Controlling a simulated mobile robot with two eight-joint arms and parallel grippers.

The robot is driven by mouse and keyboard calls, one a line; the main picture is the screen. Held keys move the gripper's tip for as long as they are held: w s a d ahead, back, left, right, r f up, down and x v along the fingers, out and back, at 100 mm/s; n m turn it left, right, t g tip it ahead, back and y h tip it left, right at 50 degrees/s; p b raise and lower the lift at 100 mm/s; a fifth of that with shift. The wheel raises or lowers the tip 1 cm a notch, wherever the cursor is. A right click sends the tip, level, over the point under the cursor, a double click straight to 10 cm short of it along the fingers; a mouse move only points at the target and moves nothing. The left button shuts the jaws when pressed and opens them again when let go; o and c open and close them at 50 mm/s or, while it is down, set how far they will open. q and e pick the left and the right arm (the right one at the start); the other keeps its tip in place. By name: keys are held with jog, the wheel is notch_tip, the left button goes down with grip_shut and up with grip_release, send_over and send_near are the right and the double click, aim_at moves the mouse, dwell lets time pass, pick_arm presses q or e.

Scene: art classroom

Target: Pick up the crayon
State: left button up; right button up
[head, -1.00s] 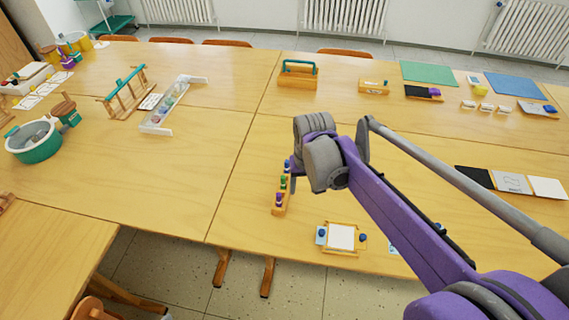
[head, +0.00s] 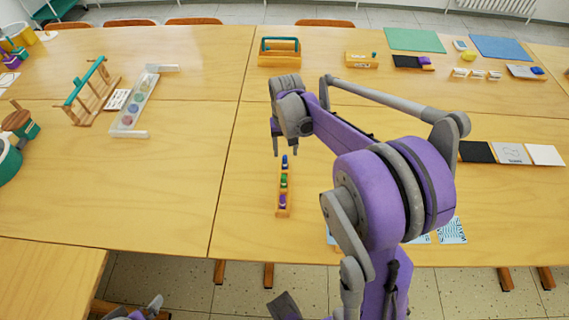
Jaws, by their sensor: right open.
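A narrow wooden holder (head: 283,211) stands on the near right table. It carries a row of small upright pieces: blue (head: 285,162), green (head: 284,181) and purple (head: 282,201). They may be crayons, but they are too small to tell for sure. My right gripper (head: 286,148) is open and empty, with its fingers pointing down. In the picture it is just above the blue piece at the holder's far end. I cannot tell whether it touches anything.
A wooden caddy with a green handle (head: 279,46) and a small wooden box (head: 361,60) stand at the back. A paint tray (head: 134,104) and a wooden rack (head: 88,92) are to the left. My right arm hides part of the right table.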

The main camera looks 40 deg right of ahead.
aim_at(285, 157)
jog(key=f, duration=0.5)
jog(key=shift+a+f, duration=0.15)
jog(key=shift+a, duration=0.05)
jog(key=shift+c, duration=0.2)
grip_shut()
